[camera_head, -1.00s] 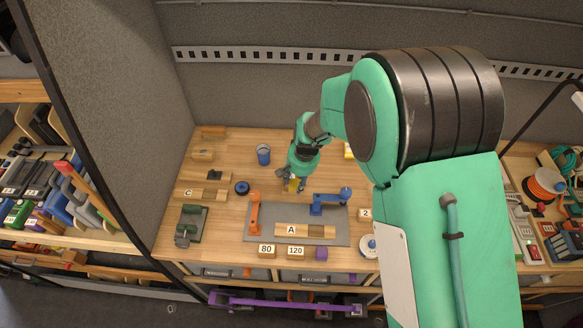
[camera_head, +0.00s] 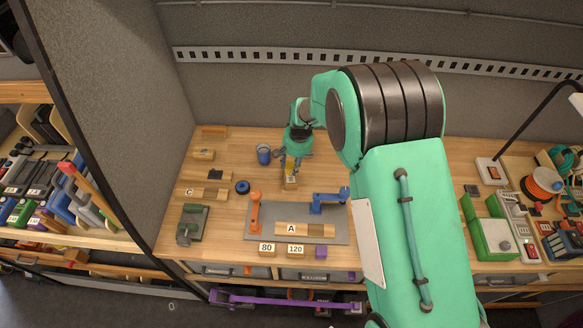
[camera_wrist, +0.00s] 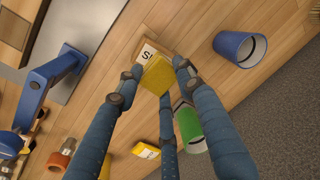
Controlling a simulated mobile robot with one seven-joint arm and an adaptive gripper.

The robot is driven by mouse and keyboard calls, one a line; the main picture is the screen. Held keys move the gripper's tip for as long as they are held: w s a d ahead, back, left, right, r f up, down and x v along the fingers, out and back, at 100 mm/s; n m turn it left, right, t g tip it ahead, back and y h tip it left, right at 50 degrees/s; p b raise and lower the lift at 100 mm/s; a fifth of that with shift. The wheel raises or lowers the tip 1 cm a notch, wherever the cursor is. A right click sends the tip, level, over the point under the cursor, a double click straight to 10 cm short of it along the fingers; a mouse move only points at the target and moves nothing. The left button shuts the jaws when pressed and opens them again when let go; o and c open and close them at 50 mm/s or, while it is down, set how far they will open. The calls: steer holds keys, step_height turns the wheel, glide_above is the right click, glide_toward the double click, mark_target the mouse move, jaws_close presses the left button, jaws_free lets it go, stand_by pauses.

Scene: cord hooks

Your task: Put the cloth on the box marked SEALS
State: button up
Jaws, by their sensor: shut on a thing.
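My gripper (camera_wrist: 154,78) is shut on a folded yellow cloth (camera_wrist: 157,76), which sits between the fingertips in the wrist view. A wooden box with a white label (camera_wrist: 141,47) lies right behind the cloth there. Only an "S" shows on the label; the cloth and a finger hide the rest. I cannot tell whether the cloth touches the box. In the head view my gripper (camera_head: 291,170) points down over the back middle of the bench, with the yellow cloth (camera_head: 291,180) small at its tips.
A blue cup (camera_wrist: 240,48) stands near the gripper. A blue clamp-like arm (camera_head: 328,199) and an orange one (camera_head: 255,212) stand on the grey mat (camera_head: 340,235). A green cylinder (camera_wrist: 188,126) and another labelled box (camera_wrist: 146,150) show in the wrist view. Bare wood lies around the cup.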

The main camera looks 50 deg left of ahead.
mark_target(292, 164)
steer(key=shift+a, duration=0.1)
steer(key=shift+w+a, duration=0.2)
steer(key=shift+a+f+p, duration=0.1)
steer(key=shift+f+p, duration=0.45)
steer(key=shift+f, duration=1.25)
steer(key=shift+f, duration=0.15)
steer(key=o, duration=1.2)
steer(key=shift+c, duration=0.2)
steer(key=shift+r, duration=0.2)
steer(key=shift+w+d+r+b, duration=0.1)
steer(key=shift+d+r+b, duration=0.2)
steer(key=shift+r, duration=1.65)
steer(key=shift+w+d+r+b, duration=0.1)
steer(key=shift+d+r+b, duration=0.2)
steer(key=shift+r, duration=1.7)
steer(key=shift+d+r+b, duration=0.15)
steer(key=shift+d+r, duration=0.2)
steer(key=shift+r, duration=1.6)
